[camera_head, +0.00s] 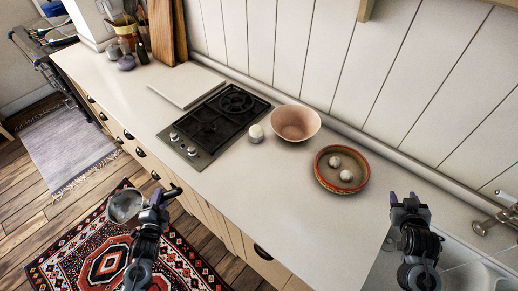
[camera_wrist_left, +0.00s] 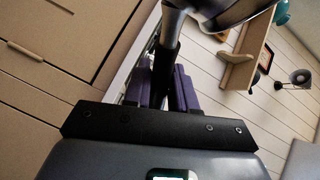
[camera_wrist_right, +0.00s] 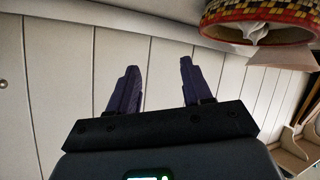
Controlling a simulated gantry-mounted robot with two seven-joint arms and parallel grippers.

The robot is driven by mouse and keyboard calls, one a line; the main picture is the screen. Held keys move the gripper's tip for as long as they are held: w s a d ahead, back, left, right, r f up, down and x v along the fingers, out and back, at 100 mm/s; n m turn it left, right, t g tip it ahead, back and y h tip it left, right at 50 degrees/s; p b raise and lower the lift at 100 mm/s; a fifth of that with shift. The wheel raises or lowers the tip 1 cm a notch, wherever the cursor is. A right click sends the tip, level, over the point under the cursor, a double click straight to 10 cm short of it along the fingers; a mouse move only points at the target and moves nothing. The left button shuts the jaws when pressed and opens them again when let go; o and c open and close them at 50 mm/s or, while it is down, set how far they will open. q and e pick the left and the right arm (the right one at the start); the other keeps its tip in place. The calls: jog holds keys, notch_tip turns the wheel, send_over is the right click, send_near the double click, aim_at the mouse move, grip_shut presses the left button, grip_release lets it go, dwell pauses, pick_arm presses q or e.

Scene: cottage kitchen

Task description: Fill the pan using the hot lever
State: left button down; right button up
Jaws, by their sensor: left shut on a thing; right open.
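A metal pan (camera_head: 124,206) with a dark handle is held in front of the counter, above the floor and rug. My left gripper (camera_head: 158,201) is shut on its handle. In the left wrist view the handle (camera_wrist_left: 172,35) runs up from between the purple fingers (camera_wrist_left: 165,88) to the pan (camera_wrist_left: 228,8), which is cut off by the top edge. My right gripper (camera_head: 411,202) is open and empty above the counter's right part, near the sink (camera_head: 468,278). Its parted fingers also show in the right wrist view (camera_wrist_right: 154,82). A metal tap (camera_head: 486,225) stands at the right edge; its hot lever cannot be made out surely.
A pinkish bowl (camera_head: 296,124), a small egg-like item (camera_head: 256,132) and a gas hob (camera_head: 208,128) are farther left. The front middle of the counter (camera_head: 270,195) is clear.

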pick_arm(q)
jog(key=shift+d+r, duration=0.1)
jog(key=shift+r, duration=0.05)
pick_arm(e)
jog(key=shift+s+a+f, duration=0.15)
jog(key=shift+s+a, duration=0.25)
jog(key=shift+s, duration=0.05)
